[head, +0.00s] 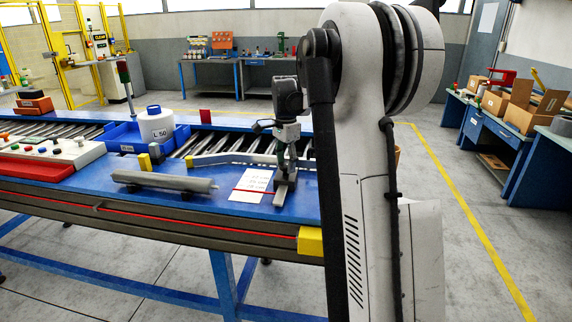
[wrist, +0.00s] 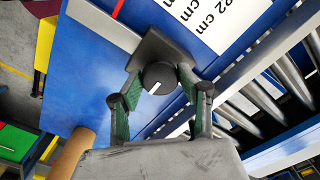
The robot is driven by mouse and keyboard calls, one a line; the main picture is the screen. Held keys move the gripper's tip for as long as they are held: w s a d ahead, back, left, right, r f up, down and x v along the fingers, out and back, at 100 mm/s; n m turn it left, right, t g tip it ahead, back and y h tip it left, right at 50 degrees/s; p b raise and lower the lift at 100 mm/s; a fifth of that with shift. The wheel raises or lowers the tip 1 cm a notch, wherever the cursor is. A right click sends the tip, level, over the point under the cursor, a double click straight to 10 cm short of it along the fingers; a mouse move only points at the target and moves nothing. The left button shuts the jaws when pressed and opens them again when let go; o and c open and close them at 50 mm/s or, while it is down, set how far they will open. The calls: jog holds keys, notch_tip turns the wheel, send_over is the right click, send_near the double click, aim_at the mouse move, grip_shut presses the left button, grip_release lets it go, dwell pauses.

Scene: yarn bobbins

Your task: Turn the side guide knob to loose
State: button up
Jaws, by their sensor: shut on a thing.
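The side guide knob (wrist: 158,77) is round and black with a short white mark, in the middle of the wrist view. It sits on a dark grey bracket (wrist: 150,48). My gripper (wrist: 160,84) is shut on the knob, with a green-padded finger on either side. In the head view my gripper (head: 288,140) points down over the bracket (head: 284,190) at the table's right part, and I cannot make out the knob there. The grey side guide rail (head: 235,158) runs left from there. A white scale card (head: 251,186) with printed centimetre lines lies beside the bracket.
A grey roller bar (head: 165,181) lies at the table's front. A button panel (head: 45,155) is at left. My arm hides the table's right side.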

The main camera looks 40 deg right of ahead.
aim_at(286, 164)
dwell(0.4)
jog(key=o, duration=1.2)
jog(key=shift+c, duration=0.2)
notch_tip(286, 164, up, 12)
jog(key=shift+a, duration=0.1)
